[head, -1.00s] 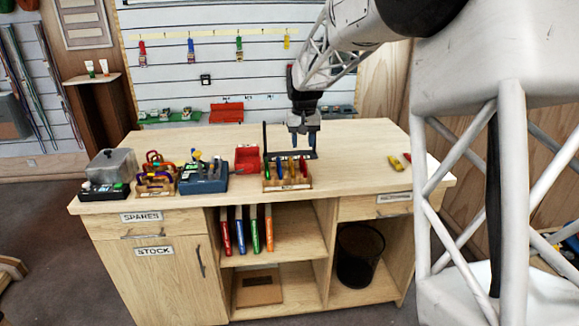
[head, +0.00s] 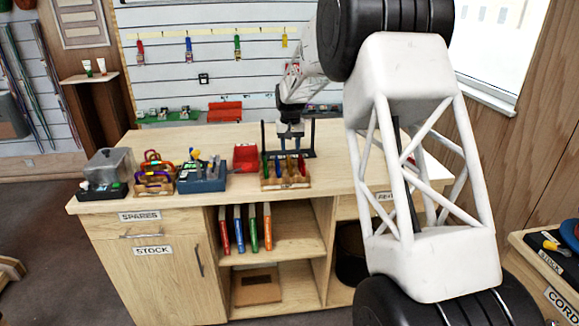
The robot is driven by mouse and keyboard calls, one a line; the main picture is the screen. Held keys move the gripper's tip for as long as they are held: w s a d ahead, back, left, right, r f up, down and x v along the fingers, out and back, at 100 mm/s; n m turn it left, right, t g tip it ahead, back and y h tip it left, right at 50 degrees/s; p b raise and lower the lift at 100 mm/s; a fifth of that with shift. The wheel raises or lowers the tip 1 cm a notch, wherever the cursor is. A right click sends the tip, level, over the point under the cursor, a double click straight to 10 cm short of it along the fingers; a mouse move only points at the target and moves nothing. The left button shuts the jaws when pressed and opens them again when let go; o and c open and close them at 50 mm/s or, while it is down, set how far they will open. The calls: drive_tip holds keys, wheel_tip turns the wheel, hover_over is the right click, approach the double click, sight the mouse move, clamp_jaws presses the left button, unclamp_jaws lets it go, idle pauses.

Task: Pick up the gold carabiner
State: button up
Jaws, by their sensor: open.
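My gripper (head: 291,136) points down over the back middle of the workbench, in front of a black upright frame (head: 263,138) and just behind a wooden rack of coloured pieces. Its jaws are open and nothing shows between them. At the left of the bench, a wooden rack (head: 153,189) holds several looped pieces that look like carabiners, a red one (head: 152,157) and a purple one (head: 154,176) among them. I cannot pick out a gold carabiner for certain at this size. My gripper is well to the right of these loops.
On the workbench (head: 230,205) stand a grey-lidded box (head: 110,165), a blue bin (head: 203,180), a red bin (head: 246,157) and the wooden rack of coloured pieces (head: 285,183). My arm covers the bench's right side. A side table (head: 552,262) stands at right.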

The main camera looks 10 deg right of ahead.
sight(290, 159)
drive_tip(key=shift+f, duration=1.3)
drive_tip(key=shift+a+f, duration=0.15)
drive_tip(key=shift+f, duration=2.45)
clamp_jaws()
